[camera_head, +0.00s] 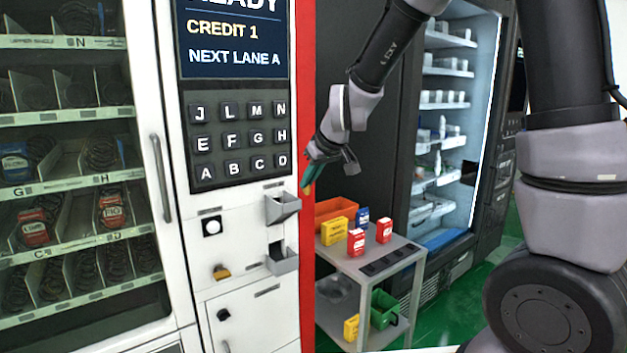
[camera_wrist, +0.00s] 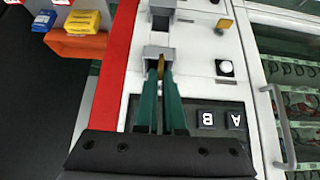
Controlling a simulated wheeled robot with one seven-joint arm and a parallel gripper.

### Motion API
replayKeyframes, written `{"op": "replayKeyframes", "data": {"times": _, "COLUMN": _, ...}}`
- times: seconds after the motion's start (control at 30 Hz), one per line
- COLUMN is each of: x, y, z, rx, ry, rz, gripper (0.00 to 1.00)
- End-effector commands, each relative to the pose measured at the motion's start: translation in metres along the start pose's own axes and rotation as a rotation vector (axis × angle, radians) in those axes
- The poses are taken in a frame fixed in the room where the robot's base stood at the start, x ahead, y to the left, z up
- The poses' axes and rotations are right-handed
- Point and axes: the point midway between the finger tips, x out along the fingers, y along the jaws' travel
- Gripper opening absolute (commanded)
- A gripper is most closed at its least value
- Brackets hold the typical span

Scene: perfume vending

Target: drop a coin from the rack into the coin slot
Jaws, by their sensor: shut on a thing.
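My gripper (camera_head: 309,183) has green fingers, which also show in the wrist view (camera_wrist: 160,80). They are shut on a thin gold coin (camera_wrist: 160,66), seen edge-on at the fingertips. In the head view the gripper is in front of the vending machine's red edge, right of the upper grey metal holder (camera_head: 283,207) and a little above it. In the wrist view the coin tip is close to the upper grey holder (camera_wrist: 158,51); whether they touch I cannot tell. A lower grey holder (camera_head: 284,262) sits below it. I cannot tell which fitting is the coin slot.
The keypad (camera_head: 238,135) and a screen (camera_head: 233,38) reading "CREDIT 1" are above. A grey cart (camera_head: 350,262) with red, yellow and blue boxes and an orange bin (camera_head: 335,210) stands right of the machine. A lit cabinet (camera_head: 445,120) is behind.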

Motion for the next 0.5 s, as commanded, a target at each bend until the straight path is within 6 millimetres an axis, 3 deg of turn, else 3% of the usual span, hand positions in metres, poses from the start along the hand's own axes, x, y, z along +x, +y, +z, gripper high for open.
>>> {"op": "replayKeyframes", "data": {"times": 0.5, "x": 0.044, "y": 0.0, "z": -0.03, "rx": 0.0, "ry": -0.001, "rz": 0.0, "gripper": 0.0}}
